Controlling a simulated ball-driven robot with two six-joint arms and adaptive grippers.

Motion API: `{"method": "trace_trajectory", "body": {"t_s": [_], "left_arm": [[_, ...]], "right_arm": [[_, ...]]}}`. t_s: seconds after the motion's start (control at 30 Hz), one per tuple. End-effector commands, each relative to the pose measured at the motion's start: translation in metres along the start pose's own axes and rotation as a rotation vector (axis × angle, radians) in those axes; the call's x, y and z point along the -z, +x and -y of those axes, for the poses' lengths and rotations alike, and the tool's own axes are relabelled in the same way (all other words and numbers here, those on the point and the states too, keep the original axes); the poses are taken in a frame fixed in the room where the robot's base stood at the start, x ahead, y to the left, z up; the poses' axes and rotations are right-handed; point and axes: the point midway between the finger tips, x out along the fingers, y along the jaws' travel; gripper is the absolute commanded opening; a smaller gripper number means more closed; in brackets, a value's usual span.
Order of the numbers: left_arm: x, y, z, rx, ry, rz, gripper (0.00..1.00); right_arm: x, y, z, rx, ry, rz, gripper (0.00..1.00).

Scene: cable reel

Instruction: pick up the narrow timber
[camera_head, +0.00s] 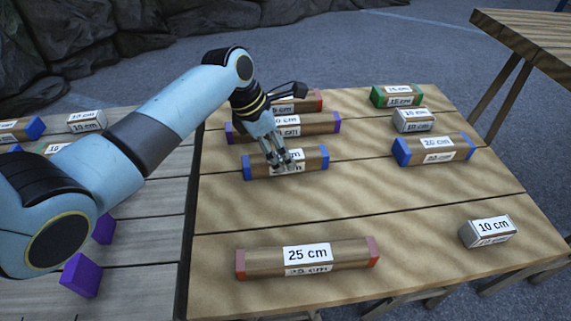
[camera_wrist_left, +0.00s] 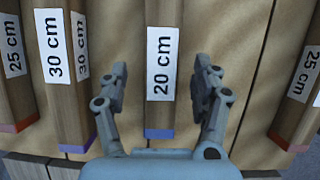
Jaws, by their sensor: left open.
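A brown 20 cm timber with blue ends (camera_head: 312,163) lies on the wooden table, left of its middle. It also shows in the left wrist view (camera_wrist_left: 160,105), with its label facing the camera. My left gripper (camera_head: 279,163) is over this timber and covers part of its label. In the left wrist view my left gripper (camera_wrist_left: 160,66) is open, with one finger on each side of the timber and a visible gap on both sides. I cannot tell whether the fingertips touch the table. My right gripper is not in view.
Behind lie a purple-ended 30 cm timber (camera_head: 325,125) and a red-ended timber (camera_head: 310,102). A red-ended 25 cm timber (camera_head: 345,252) lies in front. Another blue-ended 20 cm timber (camera_head: 435,148) and a 10 cm block (camera_head: 488,231) lie right. The table's middle is clear.

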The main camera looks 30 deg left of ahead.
Motion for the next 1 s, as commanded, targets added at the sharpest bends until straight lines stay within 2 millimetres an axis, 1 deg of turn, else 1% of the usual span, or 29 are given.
{"method": "trace_trajectory", "body": {"t_s": [0.03, 0.17, 0.27, 0.43, 0.47, 0.93, 1.0], "left_arm": [[0.000, 0.013, 0.003, 0.004, -0.001, 0.000, 0.65], [0.000, 0.028, 0.002, 0.002, -0.001, -0.001, 0.65], [-0.001, 0.031, 0.002, 0.001, 0.000, -0.001, 0.65], [-0.001, 0.030, 0.002, 0.000, 0.001, -0.001, 0.65], [-0.001, 0.030, 0.002, 0.000, 0.001, -0.001, 0.64], [-0.001, 0.030, 0.002, 0.001, 0.000, -0.001, 0.03], [-0.001, 0.030, 0.002, 0.000, 0.000, -0.001, 0.01]], "right_arm": [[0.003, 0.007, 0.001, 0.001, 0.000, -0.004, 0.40], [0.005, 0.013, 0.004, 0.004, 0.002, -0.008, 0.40], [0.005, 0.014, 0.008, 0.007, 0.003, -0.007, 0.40], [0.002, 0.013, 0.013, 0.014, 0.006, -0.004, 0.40], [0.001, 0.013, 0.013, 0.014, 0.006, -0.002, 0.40], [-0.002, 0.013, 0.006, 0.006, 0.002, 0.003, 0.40], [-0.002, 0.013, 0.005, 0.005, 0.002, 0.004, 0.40]]}}
